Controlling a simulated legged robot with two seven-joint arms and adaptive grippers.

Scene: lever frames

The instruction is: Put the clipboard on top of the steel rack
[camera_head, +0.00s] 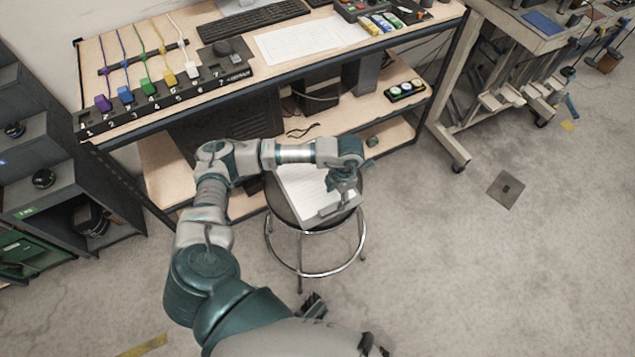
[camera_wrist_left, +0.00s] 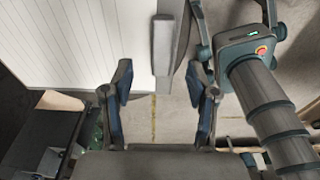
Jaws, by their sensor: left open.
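The clipboard (camera_head: 300,186), with white lined paper, lies on the round stool (camera_head: 280,207) in front of the workbench. In the left wrist view its paper (camera_wrist_left: 70,40) fills the upper left and its grey clip (camera_wrist_left: 163,45) shows beyond the fingers. My left gripper (camera_head: 343,192) is over the clipboard's right side; its open fingers (camera_wrist_left: 158,85) have nothing visible between them. Dark shelving (camera_head: 40,165) stands at the left; I cannot tell if it is the steel rack. Small dark parts show at the bottom edge; I cannot tell whether they are my right gripper.
The workbench (camera_head: 270,68) behind the stool carries a keyboard (camera_head: 250,20), paper sheets and a strip of coloured plugs (camera_head: 150,88). Its lower shelf holds dark boxes. A wheeled bench (camera_head: 480,95) stands at the right. The floor at the right is mostly clear.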

